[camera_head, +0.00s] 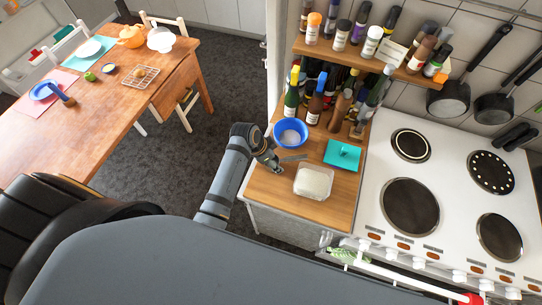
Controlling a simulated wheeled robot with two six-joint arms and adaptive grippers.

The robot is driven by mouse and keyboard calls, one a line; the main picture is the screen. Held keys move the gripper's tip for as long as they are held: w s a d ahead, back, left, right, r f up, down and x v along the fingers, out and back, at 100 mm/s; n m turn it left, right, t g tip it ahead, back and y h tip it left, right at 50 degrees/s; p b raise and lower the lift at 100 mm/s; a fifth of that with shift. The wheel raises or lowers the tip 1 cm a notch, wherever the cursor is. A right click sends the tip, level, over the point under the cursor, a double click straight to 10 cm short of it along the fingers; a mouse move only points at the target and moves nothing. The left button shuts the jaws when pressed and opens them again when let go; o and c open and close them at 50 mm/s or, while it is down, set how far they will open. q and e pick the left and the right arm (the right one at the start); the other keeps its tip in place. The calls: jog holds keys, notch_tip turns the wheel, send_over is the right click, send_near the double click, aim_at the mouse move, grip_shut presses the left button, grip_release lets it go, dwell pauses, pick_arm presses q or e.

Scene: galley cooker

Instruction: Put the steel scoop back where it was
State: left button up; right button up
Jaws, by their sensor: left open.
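The steel scoop (294,158) seems to be the small grey metallic piece between the blue bowl (278,133) and the clear tub (300,188). It is too small to tell whether it lies on the wooden worktop or is above it. My left gripper (277,164) is open at the left end of this piece, low over the worktop. I cannot tell whether they touch. The tub holds something white, and the blue bowl has something pale inside. A teal lid (342,155) lies to the right. My right gripper is out of view.
Several bottles (315,108) stand behind the bowl, under a wooden spice shelf (345,50). A white cooker (385,165) with dark hotplates adjoins the worktop (330,212) on the right. A wooden dining table (105,105) stands far left, across open carpet.

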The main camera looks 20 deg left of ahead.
pick_arm(q)
jog(key=b+v, duration=0.3)
jog(key=v, duration=0.9)
jog(key=shift+f, duration=0.1)
